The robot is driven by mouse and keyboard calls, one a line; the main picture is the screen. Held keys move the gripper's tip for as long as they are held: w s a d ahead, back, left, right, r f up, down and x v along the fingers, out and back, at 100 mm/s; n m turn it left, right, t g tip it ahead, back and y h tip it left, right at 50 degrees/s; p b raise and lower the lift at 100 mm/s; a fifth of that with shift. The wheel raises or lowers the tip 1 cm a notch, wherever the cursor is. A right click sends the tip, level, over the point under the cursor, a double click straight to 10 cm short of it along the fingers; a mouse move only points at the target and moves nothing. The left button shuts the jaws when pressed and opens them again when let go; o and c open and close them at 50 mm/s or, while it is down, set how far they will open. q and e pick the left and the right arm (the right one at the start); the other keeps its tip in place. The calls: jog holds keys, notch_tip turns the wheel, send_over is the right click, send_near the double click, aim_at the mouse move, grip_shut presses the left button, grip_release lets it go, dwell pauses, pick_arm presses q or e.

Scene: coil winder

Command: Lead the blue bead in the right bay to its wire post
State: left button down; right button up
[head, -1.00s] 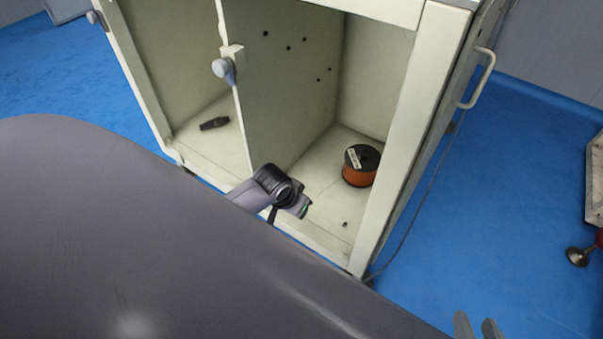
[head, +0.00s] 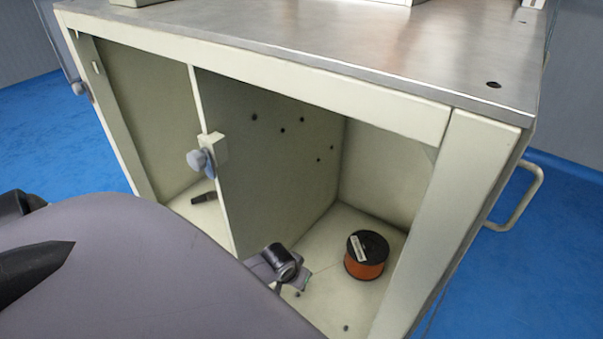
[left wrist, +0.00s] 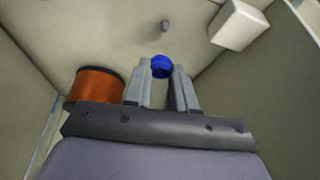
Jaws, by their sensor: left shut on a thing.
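The blue bead (left wrist: 161,66) is at the fingertips of my left gripper (left wrist: 160,76), which is shut on it, in the left wrist view. In the head view, part of my left arm's end (head: 279,262) shows low in the right bay, beside the divider; the bead is not visible there. A small grey peg (left wrist: 164,25) stands out ahead of the bead, apart from it; I cannot tell for sure that it is the wire post. My right gripper is not in view.
An orange spool with a black top (head: 367,254) stands on the right bay's floor, right of my arm. The divider (head: 270,170) bears several dark holes and a grey knob (head: 198,160) at its front edge. A white block (left wrist: 237,25) shows in the left wrist view.

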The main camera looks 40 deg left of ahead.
pick_arm(q)
notch_tip(320, 180, down, 4)
jog(key=b, duration=0.4)
jog(key=shift+r, duration=0.15)
jog(key=shift+f+b, duration=0.6)
jog(key=shift+b, duration=0.25)
jog(key=shift+f, duration=0.15)
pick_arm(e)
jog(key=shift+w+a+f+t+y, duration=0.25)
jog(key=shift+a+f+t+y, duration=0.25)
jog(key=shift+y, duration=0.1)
